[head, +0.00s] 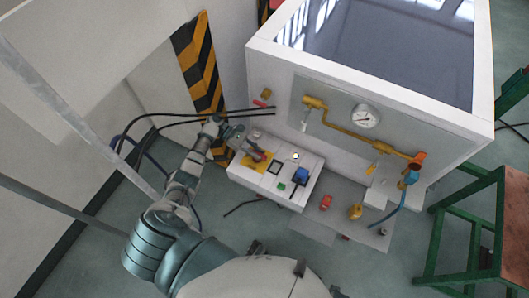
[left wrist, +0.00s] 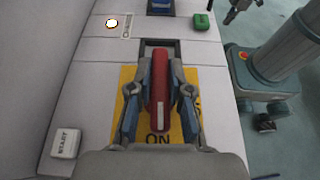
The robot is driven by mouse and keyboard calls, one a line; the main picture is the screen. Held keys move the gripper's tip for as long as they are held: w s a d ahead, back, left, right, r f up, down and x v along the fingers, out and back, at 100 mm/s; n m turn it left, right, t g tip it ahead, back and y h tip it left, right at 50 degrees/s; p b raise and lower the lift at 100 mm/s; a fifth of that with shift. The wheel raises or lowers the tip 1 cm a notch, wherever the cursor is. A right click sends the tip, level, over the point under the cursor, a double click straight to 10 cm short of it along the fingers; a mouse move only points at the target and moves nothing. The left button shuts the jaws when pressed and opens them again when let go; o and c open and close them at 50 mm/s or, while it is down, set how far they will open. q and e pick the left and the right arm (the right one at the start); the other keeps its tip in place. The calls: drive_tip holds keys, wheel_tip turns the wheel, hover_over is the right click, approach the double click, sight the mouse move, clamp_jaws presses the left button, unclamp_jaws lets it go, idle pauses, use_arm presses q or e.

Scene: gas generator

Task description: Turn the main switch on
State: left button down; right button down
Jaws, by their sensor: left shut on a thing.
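The main switch is a red handle (left wrist: 160,75) on a yellow plate (left wrist: 188,120) with the word ON at its near edge. My left gripper (left wrist: 160,92) has one finger on each side of the handle and is shut on it. In the head view the left gripper (head: 246,147) reaches the left end of the white control panel (head: 268,186), where the yellow plate (head: 258,163) shows partly. A dark part at the top right of the left wrist view may be my right gripper; its jaws cannot be made out.
A white START button (left wrist: 66,143), a lit round lamp (left wrist: 111,23) and a green button (left wrist: 202,21) are on the panel around the switch. Behind it stands the generator cabinet with a yellow pipe (head: 345,127) and a gauge (head: 366,116). A green-framed table (head: 486,220) stands at right.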

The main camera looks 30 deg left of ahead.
idle(0.5)
use_arm(q)
drive_tip(key=c, duration=1.1)
unclamp_jaws()
drive_tip(key=shift+a, duration=0.1)
